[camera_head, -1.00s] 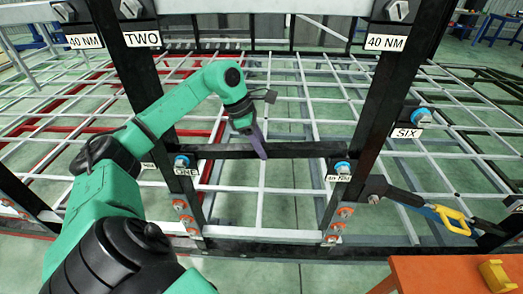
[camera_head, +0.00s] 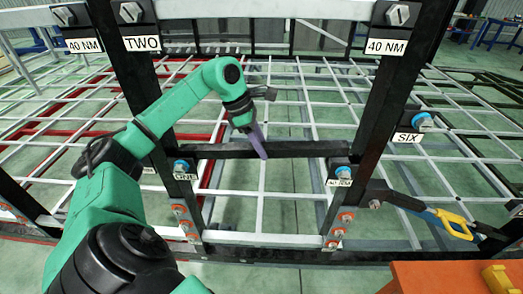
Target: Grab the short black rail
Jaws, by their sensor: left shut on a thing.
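The short black rail (camera_head: 305,149) lies level between the two black uprights in the middle of the view. Its ends are close to the blue-headed bolts at the label ONE on the left and a 40 NM label on the right. My left gripper (camera_head: 261,152), with purple fingers, comes down from above onto the rail a little left of its middle. Its fingers are shut on the rail. My right gripper is not in view.
Black uprights (camera_head: 385,95) stand on both sides of the rail. A yellow-handled tool (camera_head: 452,222) is at the right. An orange table (camera_head: 440,280) is at the lower right. A white grid frame lies behind.

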